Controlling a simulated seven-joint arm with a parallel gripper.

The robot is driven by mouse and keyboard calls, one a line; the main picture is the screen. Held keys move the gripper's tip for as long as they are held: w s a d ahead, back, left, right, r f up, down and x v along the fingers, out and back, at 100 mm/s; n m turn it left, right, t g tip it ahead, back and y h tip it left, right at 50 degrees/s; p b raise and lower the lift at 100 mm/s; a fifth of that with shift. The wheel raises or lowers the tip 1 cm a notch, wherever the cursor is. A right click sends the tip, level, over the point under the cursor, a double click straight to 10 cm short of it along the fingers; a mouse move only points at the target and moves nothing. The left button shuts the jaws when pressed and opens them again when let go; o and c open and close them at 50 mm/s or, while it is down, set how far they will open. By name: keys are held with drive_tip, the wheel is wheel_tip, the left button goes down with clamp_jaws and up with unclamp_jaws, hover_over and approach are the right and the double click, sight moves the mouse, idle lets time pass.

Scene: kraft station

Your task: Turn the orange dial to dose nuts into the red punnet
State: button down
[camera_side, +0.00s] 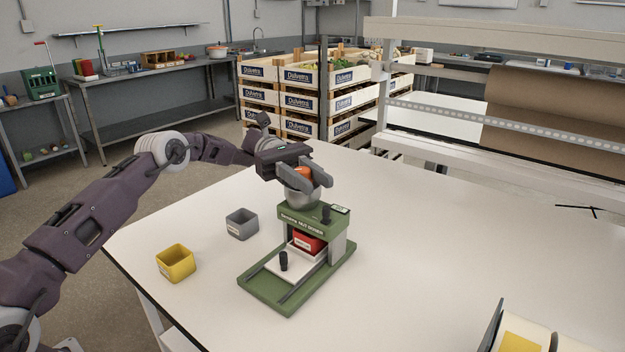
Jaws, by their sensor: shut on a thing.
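The green nut doser (316,221) stands on the white table. Its orange dial (303,171) shows at the top, above a rounded grey bowl (301,197). My gripper (306,184) is over the top of the doser with its fingers around the orange dial, shut on it. The fingers partly hide the dial. The red punnet (306,241) sits under the doser's head, on the white tray (270,264) of the base. What is inside the punnet cannot be seen.
A grey punnet (242,224) and a yellow punnet (175,263) stand on the table left of the doser. The table right of the doser is mostly clear. Crates (310,98) are stacked behind.

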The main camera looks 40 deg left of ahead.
drive_tip(key=c, duration=1.1)
unclamp_jaws()
wheel_tip(320, 180, up, 10)
